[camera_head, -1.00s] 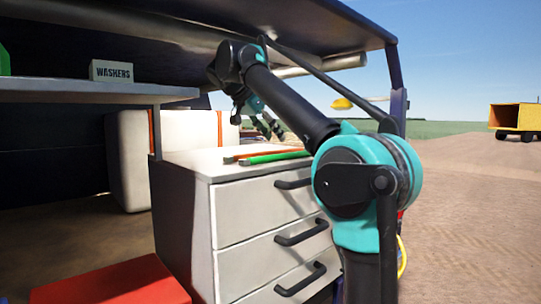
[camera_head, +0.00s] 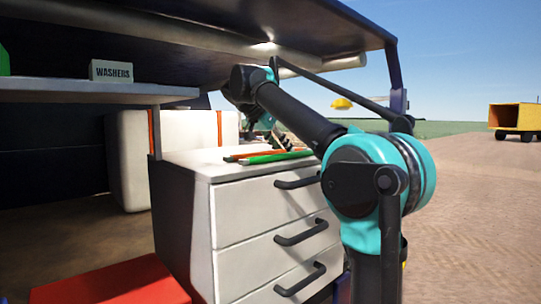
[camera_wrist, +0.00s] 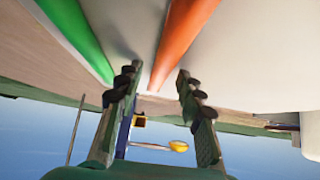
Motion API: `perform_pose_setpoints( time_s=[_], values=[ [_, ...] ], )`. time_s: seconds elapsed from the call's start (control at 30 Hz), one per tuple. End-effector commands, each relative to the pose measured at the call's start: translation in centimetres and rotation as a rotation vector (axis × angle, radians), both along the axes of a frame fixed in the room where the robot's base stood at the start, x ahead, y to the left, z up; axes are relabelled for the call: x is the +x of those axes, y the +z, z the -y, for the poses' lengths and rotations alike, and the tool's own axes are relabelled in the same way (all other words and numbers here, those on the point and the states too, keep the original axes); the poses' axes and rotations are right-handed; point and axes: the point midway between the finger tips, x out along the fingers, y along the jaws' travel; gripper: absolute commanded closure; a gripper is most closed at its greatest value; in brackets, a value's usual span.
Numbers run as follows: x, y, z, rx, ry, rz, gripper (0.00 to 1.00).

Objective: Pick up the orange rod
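The orange rod (camera_head: 245,155) lies on the white top of the drawer cabinet (camera_head: 205,162), just behind the green rod (camera_head: 275,157). In the wrist view the orange rod (camera_wrist: 182,38) runs down toward the gap between my fingers, and the green rod (camera_wrist: 78,38) is to its left, outside the left finger. My gripper (camera_wrist: 153,92) is open and empty, its two fingers apart on either side of the orange rod's near end. In the head view my gripper (camera_head: 281,142) is low, close above the cabinet top by the rods' right ends, partly hidden by my arm.
A shelf (camera_head: 60,92) with a box labelled WASHERS (camera_head: 111,71) is at the upper left. A white box (camera_head: 130,160) with orange straps stands behind the cabinet. A red box (camera_head: 110,285) is on the floor. The canopy (camera_head: 200,35) overhangs my arm.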

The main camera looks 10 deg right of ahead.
Motion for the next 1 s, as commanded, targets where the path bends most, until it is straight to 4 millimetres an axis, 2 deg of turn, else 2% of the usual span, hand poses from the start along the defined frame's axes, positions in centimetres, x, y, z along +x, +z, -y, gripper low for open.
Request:
perform_pose_setpoints(
  time_s=[0.03, 0.27, 0.77, 1.0],
  values=[
    [0.0, 0.0, 0.0, 0.000, 0.000, 0.000, 0.73],
    [0.0, 0.0, 0.0, 0.000, 0.000, 0.000, 1.00],
    [0.0, 0.2, 0.0, -0.001, 0.000, 0.001, 1.00],
    [0.0, 2.2, 0.0, -0.001, 0.000, 0.001, 1.00]
  ],
)
